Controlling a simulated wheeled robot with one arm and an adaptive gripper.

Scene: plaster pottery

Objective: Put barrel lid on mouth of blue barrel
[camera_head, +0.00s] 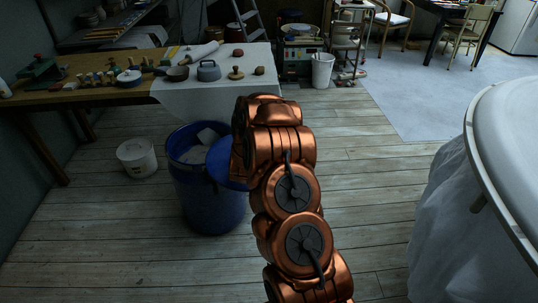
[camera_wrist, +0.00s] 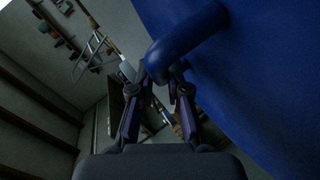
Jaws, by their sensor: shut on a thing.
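The blue barrel (camera_head: 208,205) stands on the floor left of my arm in the head view. Its mouth is partly open at the left and shows pale lumps inside. The blue barrel lid (camera_head: 226,162) is tilted over the right part of the mouth, partly hidden by my arm. I cannot tell whether it touches the rim. In the wrist view the lid (camera_wrist: 270,85) fills the right side, with its curved blue handle (camera_wrist: 188,42). My gripper (camera_wrist: 162,75) is shut on that handle. In the head view my gripper is hidden behind my arm.
A white bucket (camera_head: 137,157) stands left of the barrel. A table with a white cloth (camera_head: 205,98) and pottery tools is behind it. The plank floor (camera_head: 370,200) between is clear.

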